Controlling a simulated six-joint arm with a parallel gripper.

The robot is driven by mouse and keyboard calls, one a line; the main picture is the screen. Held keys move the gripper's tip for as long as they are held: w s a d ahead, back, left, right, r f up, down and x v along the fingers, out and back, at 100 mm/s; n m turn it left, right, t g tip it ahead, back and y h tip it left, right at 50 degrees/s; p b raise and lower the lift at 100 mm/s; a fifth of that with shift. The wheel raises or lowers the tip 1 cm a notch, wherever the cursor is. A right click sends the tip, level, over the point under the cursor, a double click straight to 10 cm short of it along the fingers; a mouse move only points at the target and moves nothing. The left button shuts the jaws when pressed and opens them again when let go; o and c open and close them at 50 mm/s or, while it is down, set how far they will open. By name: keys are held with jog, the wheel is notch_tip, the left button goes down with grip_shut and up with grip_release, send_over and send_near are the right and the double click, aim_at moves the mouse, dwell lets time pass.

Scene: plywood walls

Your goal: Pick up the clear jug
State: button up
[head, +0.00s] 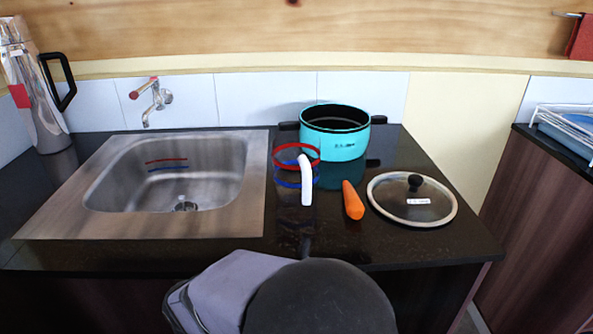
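The clear jug (305,182) stands upright on the dark countertop, just right of the sink. Its body is see-through, with a red band near the rim, a blue band lower down and a white handle facing me. The turquoise pot stands close behind it to the right. No gripper fingers show in the head view. Only a grey and black part of my arm shows at the bottom centre, in front of the counter and apart from the jug.
A turquoise pot (342,147), an orange carrot (353,201) and a glass lid (412,208) lie right of the jug. The steel sink (255,190) is at left, with a tap (152,98) and a tall flask (38,100). Counter in front of the jug is clear.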

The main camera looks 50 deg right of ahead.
jog(key=o, duration=1.7)
jog(key=shift+r, duration=0.1)
